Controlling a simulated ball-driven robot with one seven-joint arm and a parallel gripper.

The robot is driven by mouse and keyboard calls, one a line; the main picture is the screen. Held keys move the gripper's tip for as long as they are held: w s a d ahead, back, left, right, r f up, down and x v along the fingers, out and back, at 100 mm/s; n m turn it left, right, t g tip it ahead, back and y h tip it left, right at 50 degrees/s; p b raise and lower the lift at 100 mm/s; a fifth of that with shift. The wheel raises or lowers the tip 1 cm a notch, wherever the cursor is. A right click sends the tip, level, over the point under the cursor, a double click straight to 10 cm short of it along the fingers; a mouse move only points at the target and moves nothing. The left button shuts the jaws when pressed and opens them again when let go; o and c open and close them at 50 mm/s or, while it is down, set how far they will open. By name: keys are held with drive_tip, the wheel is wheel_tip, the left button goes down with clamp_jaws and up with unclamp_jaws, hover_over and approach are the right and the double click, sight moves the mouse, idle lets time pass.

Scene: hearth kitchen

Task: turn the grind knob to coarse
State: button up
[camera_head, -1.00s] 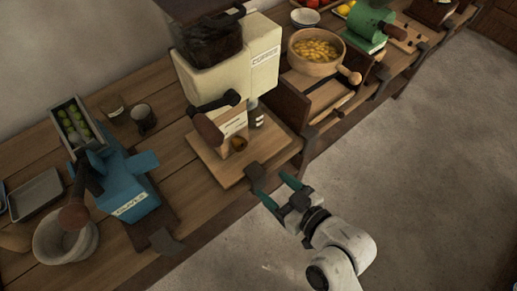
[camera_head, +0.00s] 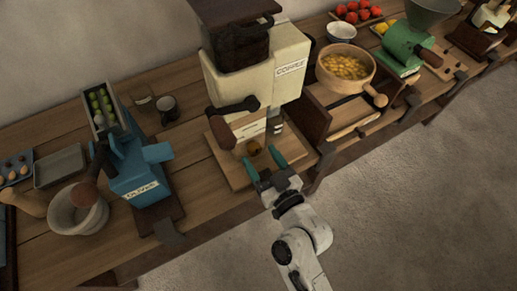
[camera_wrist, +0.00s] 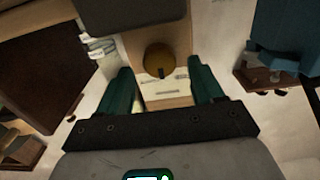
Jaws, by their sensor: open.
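The cream coffee grinder (camera_head: 243,82) stands on a wooden board with a dark hopper on top and a "COFFEE" label. Its round brass-brown grind knob (camera_head: 254,147) is low on the front, and it also shows in the wrist view (camera_wrist: 158,60) with a dark mark at its lower edge. A scale plate (camera_wrist: 164,87) with small writing lies beside the knob, too blurred to read. My gripper (camera_head: 262,163) has green fingers and is open and empty. In the wrist view the knob lies between and beyond the two fingertips, apart from both.
A dark-handled lever (camera_head: 228,139) juts from the grinder's front, left of the knob. A blue olive press (camera_head: 140,178) stands to the left. A wooden bowl (camera_head: 345,68) sits on a stand to the right. The floor before the counter is clear.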

drive_tip(key=shift+x, duration=1.1)
drive_tip(key=shift+c, duration=0.5)
drive_tip(key=c, duration=0.9)
drive_tip(key=shift+c, duration=0.2)
drive_tip(key=m, duration=0.5)
drive_tip(key=shift+d+m, duration=0.1)
drive_tip(key=shift+m, duration=0.3)
drive_tip(key=m, duration=0.6)
drive_tip(key=shift+w+f, duration=0.1)
drive_tip(key=shift+f, duration=0.05)
